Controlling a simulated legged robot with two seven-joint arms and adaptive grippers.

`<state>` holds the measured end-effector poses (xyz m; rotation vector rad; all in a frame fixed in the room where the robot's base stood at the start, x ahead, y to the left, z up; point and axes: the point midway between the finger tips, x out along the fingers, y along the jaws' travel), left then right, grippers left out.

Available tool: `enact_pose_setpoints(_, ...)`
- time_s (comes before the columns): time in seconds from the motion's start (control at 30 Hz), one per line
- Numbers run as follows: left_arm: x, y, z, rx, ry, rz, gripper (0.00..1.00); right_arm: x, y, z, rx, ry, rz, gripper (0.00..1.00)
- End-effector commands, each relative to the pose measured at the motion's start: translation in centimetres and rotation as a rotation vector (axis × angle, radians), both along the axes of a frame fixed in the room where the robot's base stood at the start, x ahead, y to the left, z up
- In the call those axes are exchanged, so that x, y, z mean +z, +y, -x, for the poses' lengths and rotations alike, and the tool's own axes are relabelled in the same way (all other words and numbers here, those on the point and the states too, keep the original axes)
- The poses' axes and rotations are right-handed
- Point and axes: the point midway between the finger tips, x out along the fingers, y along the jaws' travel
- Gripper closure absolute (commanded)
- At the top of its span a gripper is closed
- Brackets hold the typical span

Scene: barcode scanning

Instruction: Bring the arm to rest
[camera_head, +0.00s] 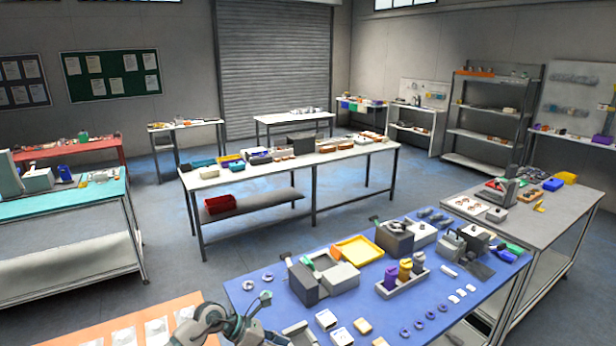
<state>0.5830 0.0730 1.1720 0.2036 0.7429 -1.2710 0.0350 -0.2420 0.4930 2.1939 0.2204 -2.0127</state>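My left arm (212,318) comes in at the bottom edge, left of centre, with grey-white rounded links. It is by the near left corner of the blue-topped table (250,312). A thin dark part with a pale green tip (265,296) sticks up beside it, and I cannot tell whether it belongs to my gripper. The end of the arm is cut off by the bottom edge, so the state of its fingers is unclear. No object is clearly held. My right arm and gripper are not in view.
The blue table holds a yellow tray (358,250), grey block fixtures (310,287), a holder with coloured bottles (403,279), rings and small boxes (326,319). An orange-topped table (100,325) is at lower left. A long white table (240,182) stands behind. Open floor (170,270) lies between.

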Motion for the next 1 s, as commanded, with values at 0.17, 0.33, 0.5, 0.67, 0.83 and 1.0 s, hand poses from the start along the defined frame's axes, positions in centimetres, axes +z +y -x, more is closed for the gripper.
enact_pose_setpoints(0.17, 3.7, -9.5, 4.1, 0.217, 0.234, 0.718, 0.62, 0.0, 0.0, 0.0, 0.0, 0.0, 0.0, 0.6)
enact_pose_setpoints(0.33, 5.3, -6.2, 3.5, 0.642, 0.609, 1.302, 0.62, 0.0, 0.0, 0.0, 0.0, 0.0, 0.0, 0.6)
enact_pose_setpoints(0.5, -2.4, 2.9, 4.3, 1.242, 1.05, 1.708, 0.62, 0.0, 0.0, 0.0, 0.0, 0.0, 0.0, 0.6)
enact_pose_setpoints(0.67, -12.6, 9.3, 10.3, 1.808, 1.379, 1.85, 0.62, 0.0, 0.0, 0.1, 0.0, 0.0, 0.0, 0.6)
enact_pose_setpoints(0.83, -19.8, 12.3, 18.6, -2.027, -1.408, -1.613, 0.62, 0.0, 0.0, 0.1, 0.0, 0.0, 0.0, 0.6)
enact_pose_setpoints(1.0, -23.2, 13.4, 25.4, -1.99, -1.287, -1.312, 0.62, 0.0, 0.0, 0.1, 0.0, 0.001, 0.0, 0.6)
